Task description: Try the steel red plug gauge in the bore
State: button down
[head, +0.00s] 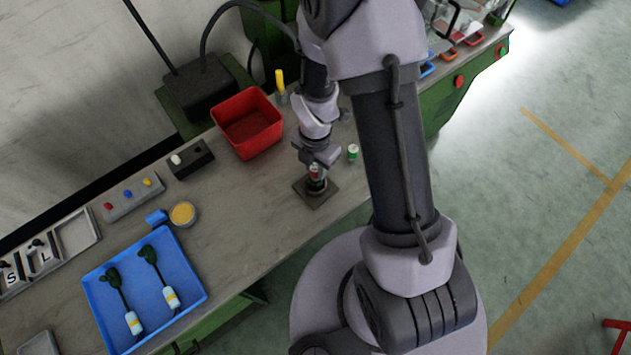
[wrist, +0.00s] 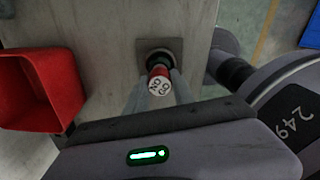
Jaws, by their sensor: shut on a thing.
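The steel red plug gauge (wrist: 158,82) is between my gripper's fingers (wrist: 157,92); its white end, marked "NO GO", faces the wrist camera. It also shows as a small red shape in the head view (head: 315,171). Below it is a dark round part (wrist: 160,56) on a square plate (wrist: 177,43), which also lies on the bench in the head view (head: 318,203). The gauge stands in line over the round part, roughly upright. I cannot tell whether its lower end is inside the bore, as the gauge and fingers hide the mouth.
A green and white cylinder (head: 353,152) stands right of the plate. A red bin (head: 247,145) is behind to the left. The bench edge is close in front of the plate.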

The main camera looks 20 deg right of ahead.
jog(key=shift+f+b, duration=0.4)
jog(key=shift+f, duration=0.1)
jog(key=shift+r, duration=0.15)
dwell(0.6)
jog(key=shift+r+p, duration=0.45)
jog(key=shift+p, duration=0.05)
jog(key=shift+r+p, duration=2)
jog(key=shift+r, duration=0.45)
